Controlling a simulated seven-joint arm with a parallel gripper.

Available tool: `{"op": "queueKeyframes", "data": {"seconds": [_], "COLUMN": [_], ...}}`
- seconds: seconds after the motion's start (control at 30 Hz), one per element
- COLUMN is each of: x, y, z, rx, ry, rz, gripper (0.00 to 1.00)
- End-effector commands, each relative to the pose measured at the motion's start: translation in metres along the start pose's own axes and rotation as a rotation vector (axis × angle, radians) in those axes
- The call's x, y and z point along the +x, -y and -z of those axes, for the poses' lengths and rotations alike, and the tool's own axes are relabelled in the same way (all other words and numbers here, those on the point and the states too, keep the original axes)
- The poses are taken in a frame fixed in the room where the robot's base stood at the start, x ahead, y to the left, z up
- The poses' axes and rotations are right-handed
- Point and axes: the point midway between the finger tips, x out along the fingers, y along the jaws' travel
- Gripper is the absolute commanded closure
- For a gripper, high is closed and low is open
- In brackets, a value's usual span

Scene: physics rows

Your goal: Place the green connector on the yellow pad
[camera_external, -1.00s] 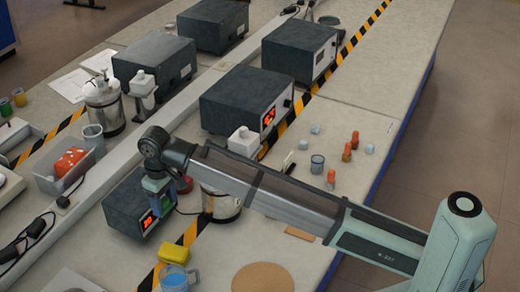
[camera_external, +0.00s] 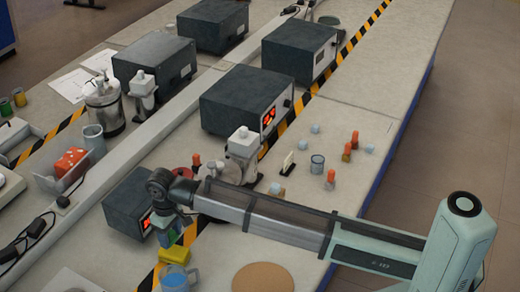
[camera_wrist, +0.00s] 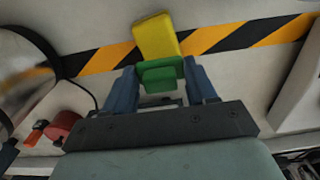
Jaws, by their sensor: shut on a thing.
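In the wrist view, the green connector (camera_wrist: 160,75) sits between the two blue fingers of my gripper (camera_wrist: 162,82), which is shut on it. The yellow pad (camera_wrist: 157,36) lies just beyond the connector, partly over the striped tape. In the external view, my gripper (camera_external: 169,234) hangs low at the arm's end, just above and behind the yellow pad (camera_external: 177,255). The connector is hard to make out there. I cannot tell from these views how much gap lies between connector and pad.
A dark box with a red display (camera_external: 127,208) stands close to the left of my gripper. A round tan disc (camera_external: 263,278) lies to the right. Striped tape runs beneath.

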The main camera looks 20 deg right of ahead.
Motion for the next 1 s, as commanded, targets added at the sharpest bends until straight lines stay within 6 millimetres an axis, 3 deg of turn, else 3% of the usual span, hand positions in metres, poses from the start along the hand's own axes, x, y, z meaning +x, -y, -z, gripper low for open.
{"op": "queueKeyframes", "data": {"seconds": [0.33,0.77,0.8,1.0], "x": [0.035,0.040,0.039,0.039], "y": [0.000,0.000,0.000,0.000], "z": [0.000,0.000,0.000,0.000], "rx": [0.000,0.000,0.000,0.000], "ry": [0.000,-0.001,-0.001,-0.001], "rz": [0.000,0.000,0.000,0.000], "gripper": [0.73,0.73,0.40,0.21]}}
